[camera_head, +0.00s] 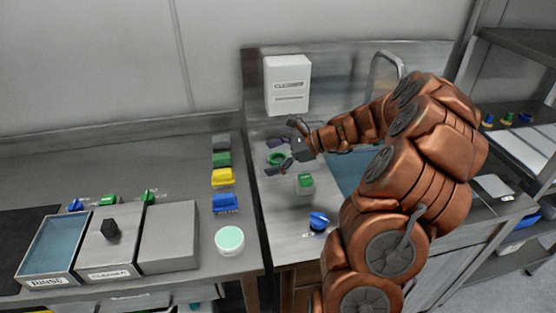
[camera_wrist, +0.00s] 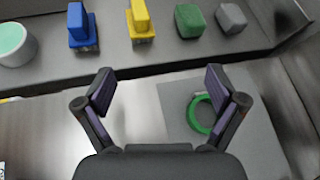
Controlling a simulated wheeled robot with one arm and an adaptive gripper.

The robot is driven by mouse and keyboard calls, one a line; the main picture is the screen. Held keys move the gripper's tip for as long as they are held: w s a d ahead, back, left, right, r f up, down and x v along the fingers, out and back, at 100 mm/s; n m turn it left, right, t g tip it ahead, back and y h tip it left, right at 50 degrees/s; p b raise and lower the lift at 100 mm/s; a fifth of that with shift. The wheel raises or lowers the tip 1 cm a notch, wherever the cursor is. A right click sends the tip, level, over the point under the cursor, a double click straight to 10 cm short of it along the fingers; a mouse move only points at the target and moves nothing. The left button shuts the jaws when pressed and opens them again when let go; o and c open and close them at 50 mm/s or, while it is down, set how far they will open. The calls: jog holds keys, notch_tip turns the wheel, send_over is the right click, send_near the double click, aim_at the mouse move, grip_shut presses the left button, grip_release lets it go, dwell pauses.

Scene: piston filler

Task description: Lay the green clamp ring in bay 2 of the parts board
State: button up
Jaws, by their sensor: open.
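The green clamp ring (camera_head: 276,158) lies flat on the steel counter beside the sink, below the wall dispenser. In the wrist view the ring (camera_wrist: 193,113) rests on a grey square patch (camera_wrist: 176,132), and my right-hand finger hides part of its right side. My gripper (camera_wrist: 158,88) is open, with nothing between its fingers. The ring is right of the middle of the gap. In the head view my gripper (camera_head: 286,147) is over the counter close to the ring. I cannot make out a parts board with numbered bays.
Grey, green, yellow (camera_head: 222,177) and blue (camera_head: 225,202) blocks line the left counter's right edge. A mint-topped tub (camera_head: 229,240) stands nearer. A green-topped block (camera_head: 305,183) and blue knob (camera_head: 318,221) stand near the ring. The rinse basin (camera_head: 52,245) is at left.

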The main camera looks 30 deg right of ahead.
aim_at(272, 156)
jog(key=d+m+t, duration=0.1)
jog(key=d, duration=0.2)
jog(key=d+f+m+h, duration=0.1)
jog(key=d+m, duration=0.1)
jog(key=d, duration=0.1)
jog(key=d+f+m+t, duration=0.1)
jog(key=d, duration=0.2)
jog(key=shift+w+d+f+t, duration=0.15)
jog(key=shift+w+f+t, duration=0.1)
jog(key=shift+t, duration=0.05)
jog(key=shift+w+d+f+m, duration=0.1)
jog(key=shift+d+m, duration=0.05)
jog(key=shift+m, duration=0.15)
jog(key=shift+h, duration=0.3)
jog(key=shift+f+p+x, duration=0.15)
jog(key=shift+p+x, duration=0.2)
jog(key=shift+x, duration=1.55)
jog(key=shift+f+p+x, duration=0.1)
jog(key=shift+p+x, duration=0.25)
jog(key=shift+x, duration=1.55)
jog(key=c, duration=1.4)
